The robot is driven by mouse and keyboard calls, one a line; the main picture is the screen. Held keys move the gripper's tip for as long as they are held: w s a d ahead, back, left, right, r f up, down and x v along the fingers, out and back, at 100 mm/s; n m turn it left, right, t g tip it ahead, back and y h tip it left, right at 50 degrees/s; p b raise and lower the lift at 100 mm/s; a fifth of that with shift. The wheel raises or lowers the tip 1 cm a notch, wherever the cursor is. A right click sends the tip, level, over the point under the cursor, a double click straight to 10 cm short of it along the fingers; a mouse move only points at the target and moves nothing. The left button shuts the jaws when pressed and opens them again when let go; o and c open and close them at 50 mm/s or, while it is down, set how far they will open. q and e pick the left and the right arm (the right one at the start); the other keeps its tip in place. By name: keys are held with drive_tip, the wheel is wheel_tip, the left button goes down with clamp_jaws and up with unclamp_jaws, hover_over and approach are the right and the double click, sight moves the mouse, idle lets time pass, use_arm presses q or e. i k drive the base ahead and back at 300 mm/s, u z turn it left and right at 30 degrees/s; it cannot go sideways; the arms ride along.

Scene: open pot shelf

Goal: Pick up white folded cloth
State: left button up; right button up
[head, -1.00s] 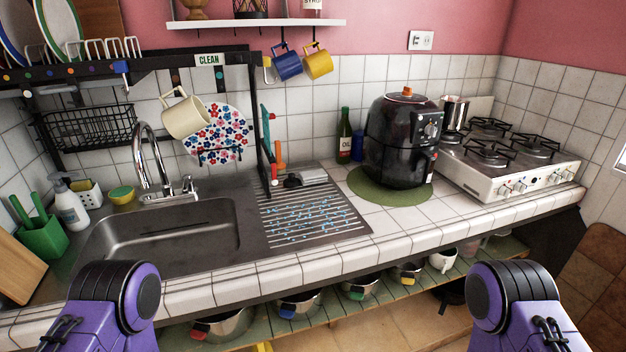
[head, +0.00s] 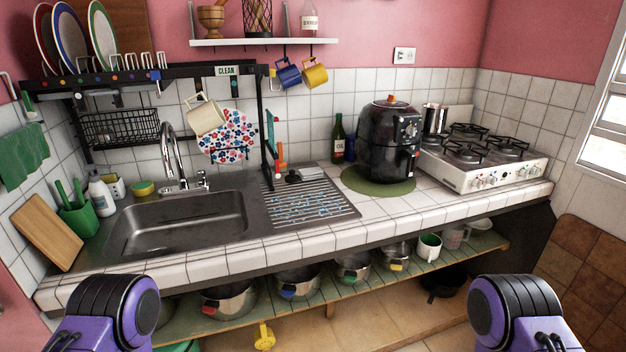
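A small pale, flat thing (head: 312,174) lies at the back of the drainboard, beside a dark object. It may be the white folded cloth, but it is too small to be sure. It sits behind the ribbed drainboard (head: 335,212) with blue drops on it, left of the green round mat. Only purple and black links of my two arms show at the bottom left and bottom right. Both of my grippers are out of the picture.
The sink (head: 185,222) and tap (head: 172,160) are left of the drainboard. A black air fryer (head: 388,145) and a stove (head: 485,160) stand to the right. Several pots sit on the open shelf (head: 330,290) below the counter. A green cloth (head: 22,157) hangs at the left.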

sight(315, 173)
drive_tip(key=z, duration=2.1)
drive_tip(key=i, duration=1.3)
drive_tip(key=u, duration=0.7)
